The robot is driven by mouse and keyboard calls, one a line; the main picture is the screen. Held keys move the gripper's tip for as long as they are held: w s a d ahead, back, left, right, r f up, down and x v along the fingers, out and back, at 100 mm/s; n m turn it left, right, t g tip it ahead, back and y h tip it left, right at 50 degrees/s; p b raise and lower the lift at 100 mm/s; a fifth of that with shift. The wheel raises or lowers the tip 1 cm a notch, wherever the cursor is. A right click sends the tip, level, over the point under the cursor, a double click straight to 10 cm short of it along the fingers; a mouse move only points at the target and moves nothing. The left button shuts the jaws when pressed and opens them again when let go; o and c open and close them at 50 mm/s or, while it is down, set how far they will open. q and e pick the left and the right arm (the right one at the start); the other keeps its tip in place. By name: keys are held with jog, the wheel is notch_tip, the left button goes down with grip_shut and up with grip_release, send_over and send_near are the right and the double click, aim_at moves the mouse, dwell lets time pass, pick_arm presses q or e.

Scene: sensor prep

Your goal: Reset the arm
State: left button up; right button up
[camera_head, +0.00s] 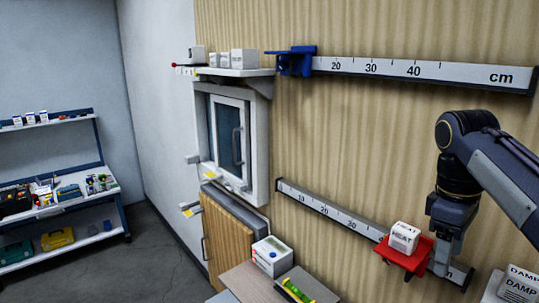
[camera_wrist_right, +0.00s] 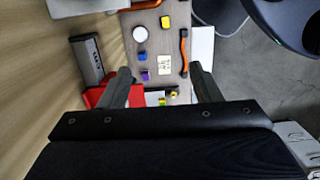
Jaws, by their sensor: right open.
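My right arm comes in from the right in the head view, with its gripper (camera_head: 445,262) pointing down beside a red slider (camera_head: 397,260) on the lower rail. A small white box (camera_head: 405,236) marked "HEAT" sits on the red slider. In the wrist view the two fingers of my right gripper (camera_wrist_right: 166,84) are spread apart with nothing seen held between them. A red part (camera_wrist_right: 95,97) shows next to the left finger there; whether they touch is unclear. My left gripper is in neither view.
The lower ruler rail (camera_head: 335,212) and upper ruler rail (camera_head: 425,70) run along the wooden wall, with a blue slider (camera_head: 292,61) on the upper. A white device (camera_head: 272,256) stands on a table below. White "DAMP" boxes (camera_head: 520,284) are at lower right.

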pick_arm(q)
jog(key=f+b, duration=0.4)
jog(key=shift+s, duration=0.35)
pick_arm(e)
jog(key=s+a+f+m+t+y, duration=0.2)
jog(key=s+a+f, duration=0.4)
jog(key=f, duration=0.5)
jog(key=s+a+f+m+t+y, duration=0.2)
jog(key=s+a+f+m+t, duration=0.2)
jog(key=s+f+m, duration=0.3)
jog(key=s+a+f, duration=0.1)
jog(key=s+f, duration=0.2)
jog(key=f, duration=0.1)
jog(key=shift+s+a+f+t+y, duration=0.3)
jog(key=shift+s+a+t, duration=0.05)
jog(key=shift+s+t, duration=0.05)
